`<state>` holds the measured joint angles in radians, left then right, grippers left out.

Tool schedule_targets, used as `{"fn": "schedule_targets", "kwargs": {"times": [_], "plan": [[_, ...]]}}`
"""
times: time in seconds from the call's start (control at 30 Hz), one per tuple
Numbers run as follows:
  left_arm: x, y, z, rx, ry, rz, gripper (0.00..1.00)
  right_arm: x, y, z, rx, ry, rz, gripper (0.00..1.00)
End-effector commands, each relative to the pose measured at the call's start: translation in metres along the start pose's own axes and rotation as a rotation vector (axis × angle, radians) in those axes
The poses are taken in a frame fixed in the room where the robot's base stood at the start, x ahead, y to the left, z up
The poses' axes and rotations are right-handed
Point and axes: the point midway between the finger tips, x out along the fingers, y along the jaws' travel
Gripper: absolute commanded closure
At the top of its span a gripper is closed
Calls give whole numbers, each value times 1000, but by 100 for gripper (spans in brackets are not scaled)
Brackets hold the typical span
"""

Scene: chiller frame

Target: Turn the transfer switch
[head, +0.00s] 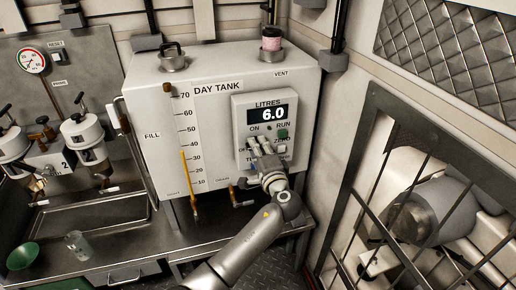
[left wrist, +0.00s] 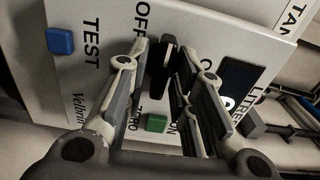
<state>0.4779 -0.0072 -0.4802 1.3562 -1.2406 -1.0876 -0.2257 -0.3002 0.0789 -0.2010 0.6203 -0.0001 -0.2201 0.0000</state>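The transfer switch appears to be the black handle (left wrist: 160,66) on the white control panel (left wrist: 200,30), near the word OFF in the left wrist view. My left gripper (left wrist: 168,75) is open, with its two fingers apart on either side of the black handle. I cannot tell whether either finger touches it. In the head view my left gripper (head: 261,149) is in front of the lower part of the control panel (head: 241,107) and hides the switch there. The right gripper is not in view.
A barred guard (head: 365,190) stands at right.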

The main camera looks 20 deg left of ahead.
Motion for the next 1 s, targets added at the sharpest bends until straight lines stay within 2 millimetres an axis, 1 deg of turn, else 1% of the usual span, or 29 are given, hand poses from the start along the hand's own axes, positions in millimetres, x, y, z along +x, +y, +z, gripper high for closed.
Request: {"fn": "schedule_targets", "kwargs": {"times": [0.33, 0.47, 0.57, 0.8, 0.9, 1.0], "plan": [[0, 0, 0, 2, -1, -2, 67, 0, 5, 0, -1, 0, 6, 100], [-11, 0, 0, 1, 0, -1, 67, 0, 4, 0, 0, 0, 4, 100], [-27, 1, 0, 0, 1, 1, 67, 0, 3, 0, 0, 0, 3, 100], [-79, 1, 0, 1, 1, 2, 67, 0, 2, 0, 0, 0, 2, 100], [-97, 1, 0, 0, 0, 2, 67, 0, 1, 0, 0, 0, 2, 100], [-110, 1, 0, 1, 1, 0, 67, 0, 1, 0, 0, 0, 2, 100]]}}
